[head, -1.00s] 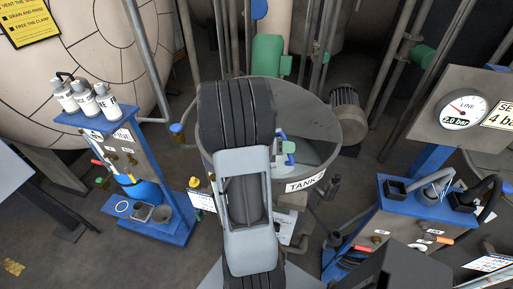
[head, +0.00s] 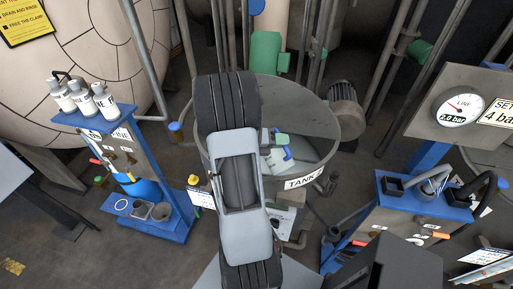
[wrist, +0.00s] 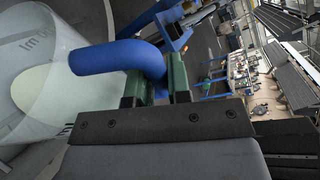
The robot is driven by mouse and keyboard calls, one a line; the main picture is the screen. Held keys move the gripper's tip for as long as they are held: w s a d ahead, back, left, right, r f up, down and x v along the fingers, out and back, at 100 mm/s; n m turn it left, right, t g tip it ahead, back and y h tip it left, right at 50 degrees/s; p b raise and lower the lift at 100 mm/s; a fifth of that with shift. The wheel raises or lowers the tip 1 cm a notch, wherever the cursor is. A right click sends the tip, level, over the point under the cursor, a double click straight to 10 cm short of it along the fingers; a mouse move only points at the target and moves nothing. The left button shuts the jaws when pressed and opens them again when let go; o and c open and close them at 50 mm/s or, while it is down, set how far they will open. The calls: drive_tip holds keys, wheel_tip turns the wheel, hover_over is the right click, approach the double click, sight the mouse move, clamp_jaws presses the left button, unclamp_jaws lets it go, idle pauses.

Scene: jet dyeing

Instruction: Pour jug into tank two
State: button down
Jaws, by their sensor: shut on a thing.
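The jug (wrist: 38,80) is whitish and translucent, with a thick blue handle (wrist: 110,58), and fills the left of the wrist view. My gripper (wrist: 158,85) has green fingers shut on that handle. In the head view the jug (head: 277,161) is small and partly hidden by my arm, over the inside of a round grey tank (head: 326,118). The tank's front label (head: 304,180) reads "TANK"; its number is hidden or unclear. The jug looks tilted in the wrist view. I cannot tell whether liquid flows from it.
A blue stand (head: 150,175) with several white bottles (head: 82,98) is on the left. A motor (head: 345,110) and vertical pipes stand behind the tank. On the right are a blue bench (head: 425,205) with hoses and a pressure gauge (head: 461,109).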

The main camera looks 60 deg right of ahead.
drive_tip(key=shift+w+d+f, duration=0.1)
drive_tip(key=shift+w+f, duration=0.05)
drive_tip(key=shift+w, duration=0.1)
drive_tip(key=shift+w+d+n+g, duration=0.4)
drive_tip(key=shift+w+n, duration=0.25)
drive_tip(key=shift+n, duration=0.15)
drive_tip(key=shift+w, duration=0.1)
